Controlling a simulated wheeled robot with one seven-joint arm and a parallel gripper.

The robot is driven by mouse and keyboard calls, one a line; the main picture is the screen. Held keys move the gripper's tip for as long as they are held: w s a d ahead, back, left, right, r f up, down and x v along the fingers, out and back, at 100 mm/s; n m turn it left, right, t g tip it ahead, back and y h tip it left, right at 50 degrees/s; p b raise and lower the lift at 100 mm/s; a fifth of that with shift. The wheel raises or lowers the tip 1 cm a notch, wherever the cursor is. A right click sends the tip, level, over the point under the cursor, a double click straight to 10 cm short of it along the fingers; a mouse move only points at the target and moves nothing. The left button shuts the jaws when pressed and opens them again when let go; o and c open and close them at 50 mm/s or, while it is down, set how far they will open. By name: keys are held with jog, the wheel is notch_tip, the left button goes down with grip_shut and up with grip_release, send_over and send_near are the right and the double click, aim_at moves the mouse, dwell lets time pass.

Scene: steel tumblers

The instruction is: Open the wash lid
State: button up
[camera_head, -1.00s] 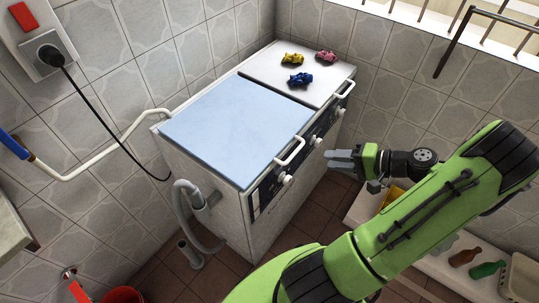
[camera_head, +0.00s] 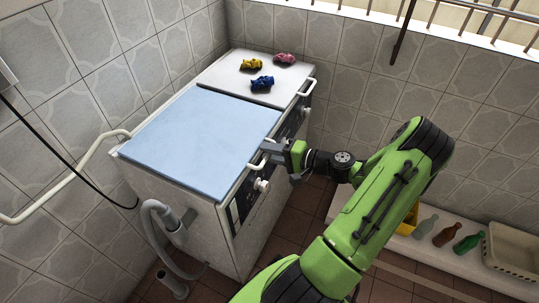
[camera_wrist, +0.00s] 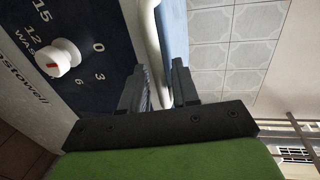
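The wash lid (camera_head: 200,135) is the flat light-blue lid on the near part of the white washing machine, and it lies closed. Its white handle (camera_head: 258,164) sits at the front right edge, partly hidden by my gripper (camera_head: 268,148). In the wrist view, my gripper (camera_wrist: 160,68) has its two dark fingers apart. The white handle (camera_wrist: 150,25) and blue lid edge (camera_wrist: 175,30) show just ahead, in line with the gap between the fingers. I cannot tell whether the fingers touch the handle.
A white WASH dial (camera_wrist: 62,58) is on the front panel. A grey hose (camera_head: 150,225) is at the left. Bottles (camera_head: 447,235) and a basket (camera_head: 512,250) stand on a right-hand ledge.

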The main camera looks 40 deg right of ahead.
jog(key=shift+w, duration=0.2)
grip_shut()
